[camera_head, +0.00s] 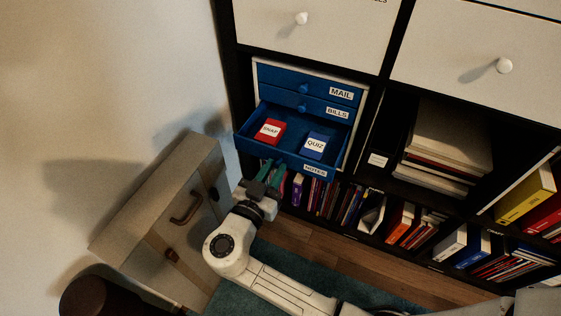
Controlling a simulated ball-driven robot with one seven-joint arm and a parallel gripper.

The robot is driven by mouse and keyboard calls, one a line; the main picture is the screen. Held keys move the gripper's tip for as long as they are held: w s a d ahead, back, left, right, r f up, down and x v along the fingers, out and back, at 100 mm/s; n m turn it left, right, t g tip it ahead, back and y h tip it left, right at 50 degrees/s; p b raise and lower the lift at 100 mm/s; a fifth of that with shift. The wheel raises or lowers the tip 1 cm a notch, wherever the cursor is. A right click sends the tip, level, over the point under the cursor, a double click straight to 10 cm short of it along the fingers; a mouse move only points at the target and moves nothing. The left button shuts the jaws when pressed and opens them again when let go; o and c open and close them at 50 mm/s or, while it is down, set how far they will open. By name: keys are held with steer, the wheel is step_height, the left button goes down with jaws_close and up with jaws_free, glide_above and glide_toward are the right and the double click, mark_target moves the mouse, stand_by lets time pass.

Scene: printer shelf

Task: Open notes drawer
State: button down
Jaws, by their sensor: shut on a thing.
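The blue notes drawer (315,173) is the lowest of three blue drawers in a small white-framed unit. It is pulled out, and its inside shows. A red box marked SNAP (269,131) and a blue box marked QUIZ (314,145) lie in it. My gripper (270,173) is at the drawer's front, left of the NOTES label, shut on the drawer's handle, which my fingers hide. The mail drawer (322,90) and bills drawer (318,107) above are closed.
A grey case (170,215) with a brown handle stands left of my arm, close to it. Books (330,198) fill the low shelf beneath the drawer. Stacked papers (447,145) sit in the compartment to the right. A strip of wooden floor (330,240) is clear.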

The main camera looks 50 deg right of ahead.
steer(key=shift+v, duration=1.1)
steer(key=c, duration=1)
jaws_free()
steer(key=p+v, duration=0.1)
steer(key=v, duration=0.9)
steer(key=shift+s+a, duration=0.15)
steer(key=shift+a, duration=0.2)
steer(key=shift+d, duration=0.1)
